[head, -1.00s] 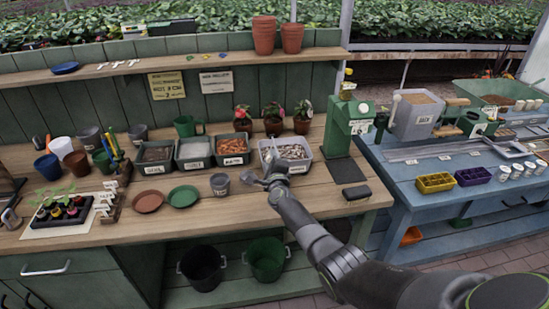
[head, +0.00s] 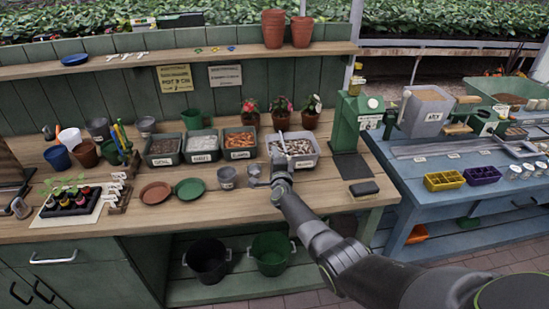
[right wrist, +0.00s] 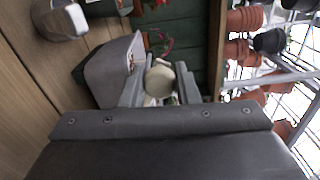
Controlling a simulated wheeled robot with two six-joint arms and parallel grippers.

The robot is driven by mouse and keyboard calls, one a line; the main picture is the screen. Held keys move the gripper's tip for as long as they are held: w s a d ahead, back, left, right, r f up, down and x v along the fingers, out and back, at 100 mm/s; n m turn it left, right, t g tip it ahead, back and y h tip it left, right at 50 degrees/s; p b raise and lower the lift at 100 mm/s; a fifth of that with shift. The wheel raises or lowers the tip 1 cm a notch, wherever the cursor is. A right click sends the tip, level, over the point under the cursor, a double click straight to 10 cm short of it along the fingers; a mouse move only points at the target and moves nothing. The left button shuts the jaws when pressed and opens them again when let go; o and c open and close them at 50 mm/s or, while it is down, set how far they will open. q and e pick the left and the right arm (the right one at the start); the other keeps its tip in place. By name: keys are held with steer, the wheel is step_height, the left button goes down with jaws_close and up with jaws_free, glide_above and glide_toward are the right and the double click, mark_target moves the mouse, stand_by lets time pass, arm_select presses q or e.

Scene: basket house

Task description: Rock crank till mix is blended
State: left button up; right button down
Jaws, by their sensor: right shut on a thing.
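A grey hopper labelled "MIX" (head: 425,112), filled with brown mix, stands on the blue bench at right in the head view. Wooden-handled crank parts (head: 458,129) sit at its right side. My right gripper (head: 262,174) is far left of it, over the wooden bench in front of the white-gravel bin (head: 293,149). It is shut on a small pale, round-ended thing (right wrist: 159,79), seen between the fingers in the wrist view; I cannot tell what it is. A small grey cup (head: 227,177) stands left of the gripper. My left gripper is not in view.
A green stand (head: 355,125) rises between the gripper and the hopper. Several labelled bins, including one of orange chips (head: 240,143), line the bench. Saucers (head: 189,191) and a seedling tray (head: 70,202) are at left. The front bench edge is mostly clear.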

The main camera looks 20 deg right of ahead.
steer(key=shift+d+f, duration=0.1)
steer(key=shift+d, duration=0.05)
steer(key=c, duration=1.1)
jaws_free()
steer(key=shift+s+d, duration=0.1)
steer(key=shift+d, duration=0.05)
steer(key=shift+c, duration=0.2)
steer(key=shift+a, duration=0.2)
steer(key=p+v, duration=0.5)
steer(key=v, duration=1.2)
steer(key=shift+s+p, duration=0.15)
steer(key=shift+p, duration=0.15)
